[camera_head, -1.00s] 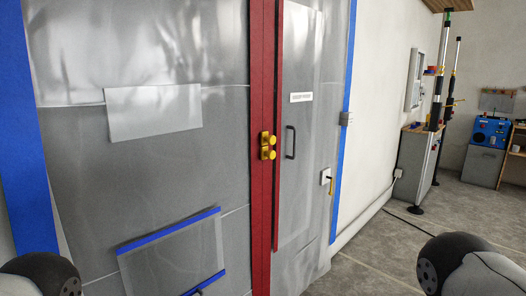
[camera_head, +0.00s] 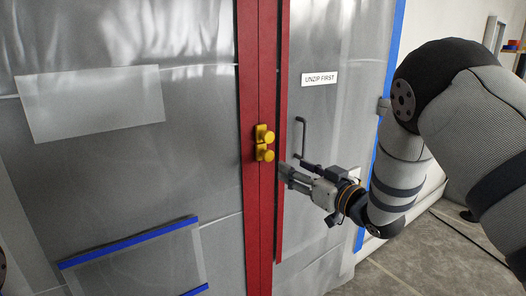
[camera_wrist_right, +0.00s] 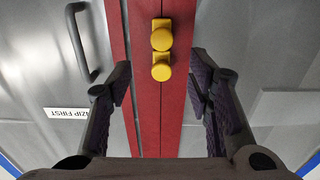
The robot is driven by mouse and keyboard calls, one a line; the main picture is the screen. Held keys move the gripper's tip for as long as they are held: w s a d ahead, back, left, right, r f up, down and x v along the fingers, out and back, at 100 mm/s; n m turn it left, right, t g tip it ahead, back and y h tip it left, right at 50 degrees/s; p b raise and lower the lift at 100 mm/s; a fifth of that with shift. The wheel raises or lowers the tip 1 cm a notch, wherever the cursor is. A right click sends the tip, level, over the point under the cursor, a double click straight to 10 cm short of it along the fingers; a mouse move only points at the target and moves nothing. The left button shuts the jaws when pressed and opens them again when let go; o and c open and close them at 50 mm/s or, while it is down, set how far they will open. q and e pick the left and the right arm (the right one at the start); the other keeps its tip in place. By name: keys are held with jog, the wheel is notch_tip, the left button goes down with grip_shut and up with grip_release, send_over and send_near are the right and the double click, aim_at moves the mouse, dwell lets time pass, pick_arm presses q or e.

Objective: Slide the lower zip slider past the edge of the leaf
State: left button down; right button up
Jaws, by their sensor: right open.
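Two yellow zip sliders with round knobs sit one above the other on the red zip strip (camera_head: 252,205). The lower slider (camera_head: 265,153) is directly beneath the upper slider (camera_head: 263,133). The right-hand leaf (camera_head: 325,125) has a label and a dark handle; a thin red strip (camera_head: 280,205) runs along its left side. My right gripper (camera_head: 284,168) is just right of and slightly below the lower slider, open and empty. The wrist view is upside down: the lower slider (camera_wrist_right: 162,35) appears above the upper one (camera_wrist_right: 161,68), between the spread fingers' lines. My left gripper is out of view.
The dark handle (camera_head: 301,138) is close above my right gripper. The "UNZIP FIRST" label (camera_head: 320,79) is higher up. A blue-taped clear panel (camera_head: 135,262) is at lower left. Grey floor (camera_head: 400,265) lies at lower right.

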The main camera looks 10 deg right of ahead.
aim_at(270, 156)
jog(key=x, duration=0.3)
jog(key=b+x, duration=0.1)
jog(key=x, duration=0.3)
jog(key=f+x, duration=0.1)
jog(key=x, duration=0.2)
jog(key=shift+w+a, duration=0.25)
jog(key=shift+a, duration=0.05)
jog(key=shift+w+a+r+b, duration=0.15)
jog(key=shift+w+r+b, duration=0.15)
jog(key=shift+w, duration=0.1)
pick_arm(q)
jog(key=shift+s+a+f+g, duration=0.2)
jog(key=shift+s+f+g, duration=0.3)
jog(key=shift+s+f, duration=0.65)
pick_arm(e)
jog(key=shift+r, duration=0.1)
grip_shut()
